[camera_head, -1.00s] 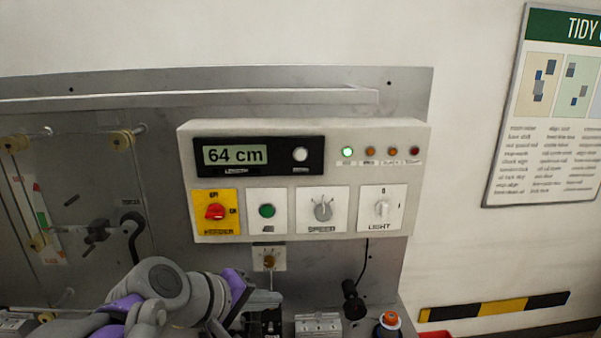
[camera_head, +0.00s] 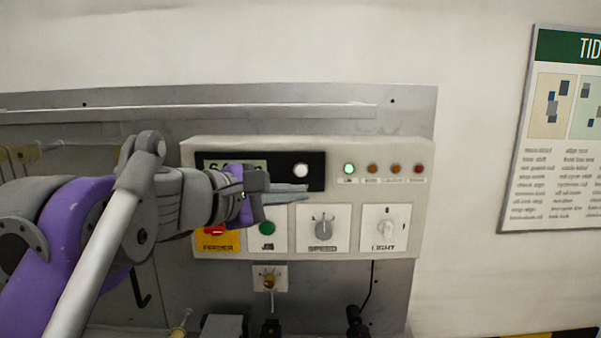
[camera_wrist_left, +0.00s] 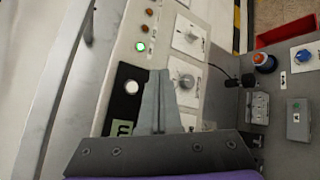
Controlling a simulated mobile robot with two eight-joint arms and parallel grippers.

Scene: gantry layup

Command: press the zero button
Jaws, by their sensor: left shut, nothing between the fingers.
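The white round button (camera_head: 301,171) sits at the right end of the black display strip (camera_head: 316,184) on the control panel. It also shows in the left wrist view (camera_wrist_left: 132,87), left of my fingertips. My left gripper (camera_head: 305,193) is shut and empty, its fingers pointing right in front of the panel. In the head view the fingertips appear just below the white button; I cannot tell how far off the panel they are. The arm and gripper hide most of the display reading and part of the red knob (camera_head: 215,230). My right gripper is not in view.
The panel also holds a green button (camera_head: 267,228), a speed knob (camera_head: 323,229), a light switch (camera_head: 386,229) and a row of small lamps, the leftmost lit green (camera_head: 349,169). A metal rail (camera_head: 200,114) runs above the panel. A poster (camera_head: 565,130) hangs at right.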

